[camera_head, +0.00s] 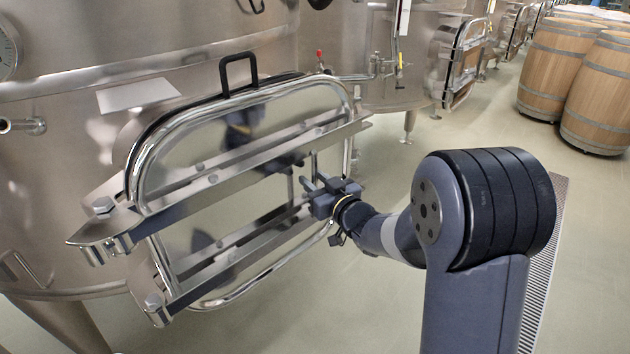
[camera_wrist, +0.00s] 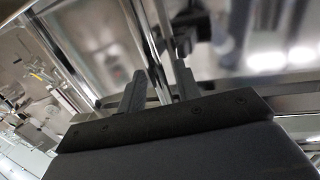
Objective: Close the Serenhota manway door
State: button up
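The Serenhota manway door (camera_head: 215,225) is a polished steel panel with a rounded tubular frame and two long crossbars, on the front of the big vat (camera_head: 60,130). It lies over or close to the manway opening, whose dark upper edge shows behind it; I cannot tell how wide any gap is. My gripper (camera_head: 316,182) is at the door's right side, near a thin upright bar. In the wrist view, my gripper's two fingers (camera_wrist: 160,84) stand apart, with a shiny steel bar (camera_wrist: 137,35) running down between them. I cannot tell whether they touch it.
A black loop handle (camera_head: 238,70) stands above the door. Wooden barrels (camera_head: 600,95) stand at right. The floor between is clear.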

grip_shut()
dwell(0.4)
